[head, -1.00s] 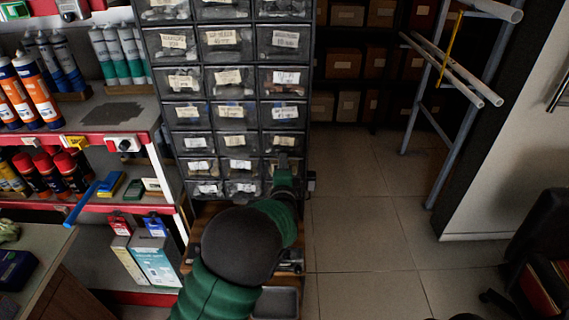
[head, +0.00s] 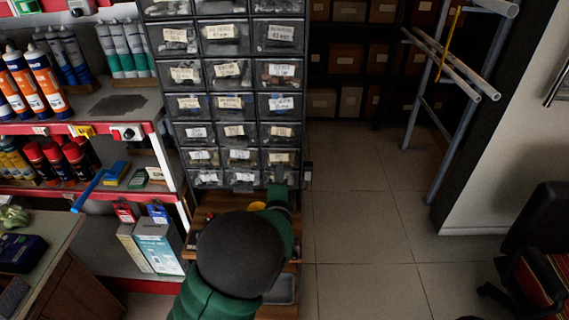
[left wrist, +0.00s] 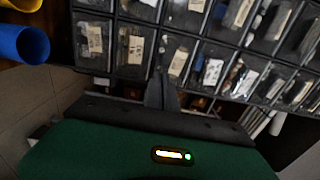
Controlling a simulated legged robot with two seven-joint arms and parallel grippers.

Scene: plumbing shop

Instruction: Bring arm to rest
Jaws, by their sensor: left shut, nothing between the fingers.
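My left arm, green with a dark round joint, comes up from the bottom of the head view in front of a drawer cabinet (head: 250,88). Its green wrist (head: 279,202) is low, at the foot of the drawers; the fingertips cannot be made out there. In the left wrist view my left gripper (left wrist: 162,90) shows two dark fingers closed together with nothing between them. They point toward the labelled drawers, which fill the upper part of that view. I cannot tell the exact gap to the drawers. My right gripper is not in view.
Shelves with glue tubes (head: 33,84) and spray cans (head: 53,163) stand on the left, above a counter (head: 62,228). Tiled floor (head: 362,225) is free to the right. A pipe rack (head: 440,100) and a dark chair (head: 535,245) stand farther right. Blue (left wrist: 22,44) and yellow tubes show in the left wrist view.

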